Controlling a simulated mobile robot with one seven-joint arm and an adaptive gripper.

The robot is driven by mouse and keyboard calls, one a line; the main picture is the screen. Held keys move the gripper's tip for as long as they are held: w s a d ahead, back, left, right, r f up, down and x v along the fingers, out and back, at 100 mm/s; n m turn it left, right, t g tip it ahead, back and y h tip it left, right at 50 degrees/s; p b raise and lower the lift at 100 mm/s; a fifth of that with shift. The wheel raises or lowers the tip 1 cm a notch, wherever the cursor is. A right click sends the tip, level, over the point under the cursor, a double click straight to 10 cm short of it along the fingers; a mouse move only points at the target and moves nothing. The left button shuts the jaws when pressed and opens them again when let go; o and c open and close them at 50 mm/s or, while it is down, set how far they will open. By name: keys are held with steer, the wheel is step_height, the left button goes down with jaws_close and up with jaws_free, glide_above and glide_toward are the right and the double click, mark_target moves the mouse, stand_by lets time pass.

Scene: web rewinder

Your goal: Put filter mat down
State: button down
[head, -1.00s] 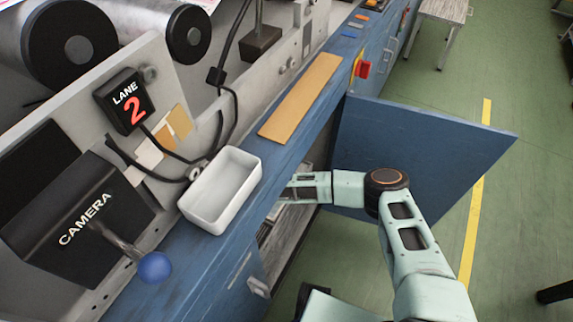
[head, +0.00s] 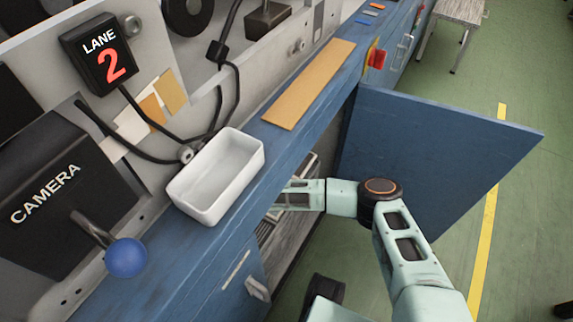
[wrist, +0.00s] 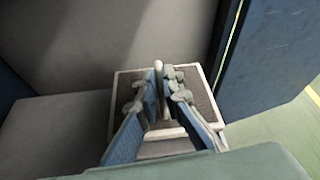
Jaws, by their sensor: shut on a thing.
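In the wrist view, my gripper (wrist: 160,88) is shut on a thin pale upright rib between its fingertips. The rib appears to belong to the filter mat (wrist: 204,95), a grey panel with a pale frame, seen behind and to both sides of the fingers. The fingers hide its middle, and I cannot tell whether it touches the surface under it. In the head view my arm reaches into the open blue cabinet (head: 230,290); my fingertips are hidden there. Pale-edged panels (head: 268,232) show dimly inside the opening.
The open blue door (head: 430,165) stands to the right of my arm. A white tray (head: 215,210), a tan strip (head: 310,85) and a blue ball knob (head: 126,257) are above the cabinet.

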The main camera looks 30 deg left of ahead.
step_height(320, 180, down, 4)
steer(key=b, duration=0.3)
steer(key=shift+r, duration=0.25)
steer(key=c, duration=2.1)
jaws_free()
